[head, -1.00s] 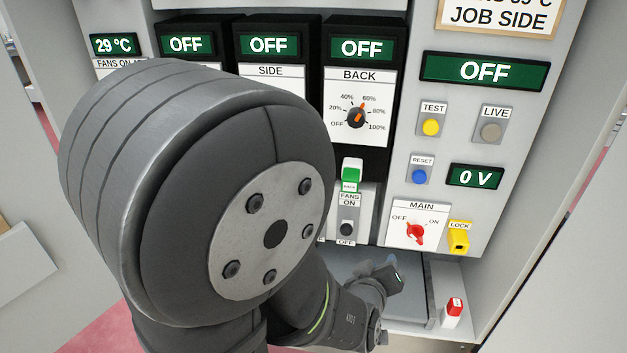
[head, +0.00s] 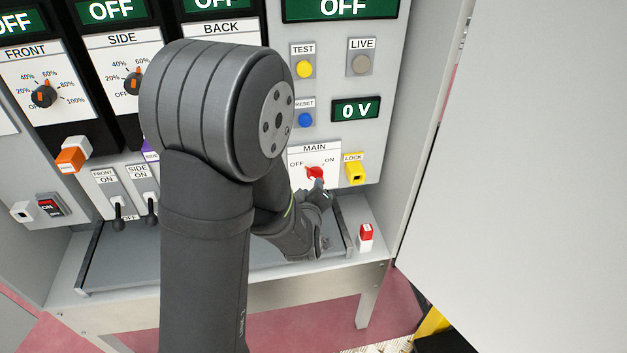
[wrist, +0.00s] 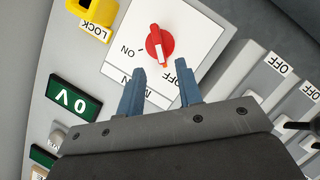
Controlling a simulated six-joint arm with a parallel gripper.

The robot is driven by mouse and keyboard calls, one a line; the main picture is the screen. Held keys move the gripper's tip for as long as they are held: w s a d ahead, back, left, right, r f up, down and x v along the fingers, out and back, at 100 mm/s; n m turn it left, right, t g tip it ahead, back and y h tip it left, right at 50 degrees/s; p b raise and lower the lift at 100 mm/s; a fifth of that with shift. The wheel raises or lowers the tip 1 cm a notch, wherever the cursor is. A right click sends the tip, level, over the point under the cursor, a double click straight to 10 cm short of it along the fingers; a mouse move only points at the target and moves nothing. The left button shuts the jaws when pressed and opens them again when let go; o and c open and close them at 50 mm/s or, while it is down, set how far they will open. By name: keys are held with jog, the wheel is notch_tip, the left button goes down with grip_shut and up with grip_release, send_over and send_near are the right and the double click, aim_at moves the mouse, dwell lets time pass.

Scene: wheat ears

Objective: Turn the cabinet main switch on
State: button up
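The red main switch knob (head: 315,172) sits on the white MAIN plate (head: 300,179), with OFF on its left and ON on its right. In the wrist view the knob (wrist: 158,42) shows turned around, its small orange mark nearer OFF than ON. My gripper (wrist: 161,86) is open and empty, its two blue-grey fingers apart. They reach toward the plate, with the knob ahead of the gap. In the head view my gripper (head: 319,188) is just below the knob; contact is not visible. The voltage display (head: 356,109) reads 0 V.
The yellow LOCK piece (head: 355,170) is right beside the MAIN plate. The blue RESET button (head: 305,120) and yellow TEST button (head: 304,69) are above. A red and white item (head: 366,236) stands on the shelf below. A large pale panel (head: 520,180) stands at the right.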

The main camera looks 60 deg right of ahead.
aim_at(314, 178)
jog(key=x, duration=0.6)
grip_shut()
